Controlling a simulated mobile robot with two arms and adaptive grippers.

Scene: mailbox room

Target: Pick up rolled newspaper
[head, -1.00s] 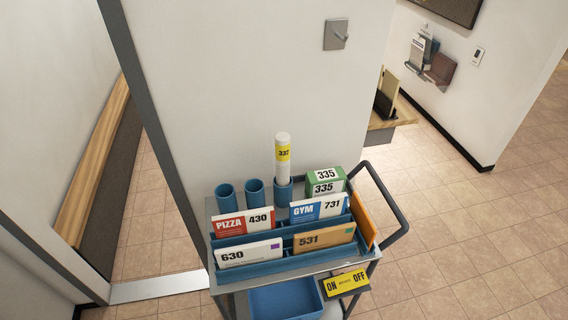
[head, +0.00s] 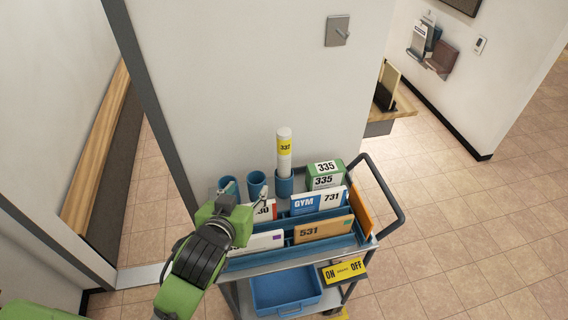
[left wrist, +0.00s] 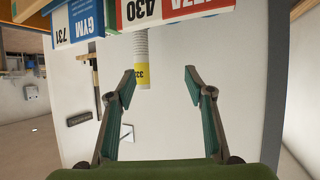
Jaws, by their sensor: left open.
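The rolled newspaper (head: 284,152) is a white upright tube with a yellow band marked 337. It stands in the rightmost blue cup (head: 284,185) on the cart's back edge. My left gripper (head: 246,190) is over the cart's left part, left of the newspaper and apart from it. In the left wrist view, which is upside down, the open, empty jaws (left wrist: 160,80) face the newspaper (left wrist: 142,58), which appears beyond the fingertips, nearer the left finger. My right gripper is not in view.
The cart holds two empty cups (head: 257,184), blue GYM mail (head: 318,201), a tan 531 envelope (head: 324,229) and green 335 boxes (head: 325,174). A wall (head: 250,80) rises close behind the newspaper. Floor at right is clear.

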